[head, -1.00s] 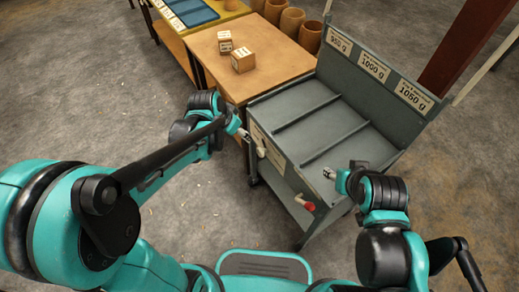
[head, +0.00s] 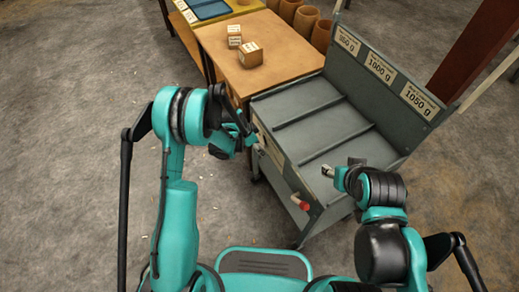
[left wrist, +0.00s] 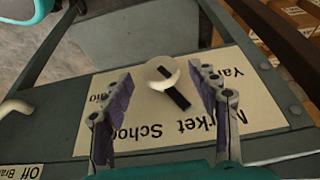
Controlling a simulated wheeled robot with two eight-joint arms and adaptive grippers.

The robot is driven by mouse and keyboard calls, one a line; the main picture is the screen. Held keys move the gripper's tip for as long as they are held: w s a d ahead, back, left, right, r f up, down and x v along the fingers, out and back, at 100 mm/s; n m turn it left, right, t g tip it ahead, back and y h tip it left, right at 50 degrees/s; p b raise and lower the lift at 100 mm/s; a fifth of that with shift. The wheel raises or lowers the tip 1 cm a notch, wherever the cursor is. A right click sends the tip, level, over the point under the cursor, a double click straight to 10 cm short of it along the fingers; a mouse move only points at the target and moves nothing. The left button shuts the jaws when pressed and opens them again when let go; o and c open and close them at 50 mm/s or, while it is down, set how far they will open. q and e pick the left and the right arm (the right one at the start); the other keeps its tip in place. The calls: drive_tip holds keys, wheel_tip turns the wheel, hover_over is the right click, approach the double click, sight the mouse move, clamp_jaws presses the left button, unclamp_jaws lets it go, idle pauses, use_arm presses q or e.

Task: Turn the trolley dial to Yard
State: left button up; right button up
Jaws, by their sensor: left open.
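The trolley (head: 318,137) is grey, with a sloped slotted top. In the left wrist view its dial (left wrist: 160,73) is a round cream knob with a black pointer slanting to the lower right. It sits on a cream label plate (left wrist: 140,130) lettered Market, School, Yard at the upper right, and a partly legible word at the left. My left gripper (left wrist: 165,97) is open, its two fingers on either side of the dial, no clear contact visible. In the head view this gripper (head: 253,139) is at the trolley's front. My right gripper (head: 328,171) is over the trolley's right side; its jaw opening is unclear.
A red-ended handle (head: 302,204) sticks out of the trolley front. A wooden table (head: 275,82) with small boxes (head: 250,54) stands behind left, and brown drums (head: 305,22) behind that. Open floor (head: 70,130) lies left.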

use_arm(q)
drive_tip(key=shift+b+x, duration=0.3)
drive_tip(key=shift+x, duration=0.9)
drive_tip(key=shift+c, duration=0.4)
drive_tip(key=c, duration=1.1)
drive_tip(key=shift+o, duration=0.2)
drive_tip(key=shift+w+a+g, duration=0.1)
drive_tip(key=shift+g, duration=0.2)
drive_tip(key=shift+w+a+n+g+h, duration=0.15)
drive_tip(key=shift+n+g+h, duration=0.15)
drive_tip(key=shift+g+h, duration=0.6)
drive_tip(key=shift+w+n+g+h, duration=0.1)
drive_tip(key=shift+n+g+h, duration=0.3)
drive_tip(key=shift+g+h, duration=0.85)
drive_tip(key=shift+g+y, duration=0.25)
drive_tip(key=shift+g, duration=0.1)
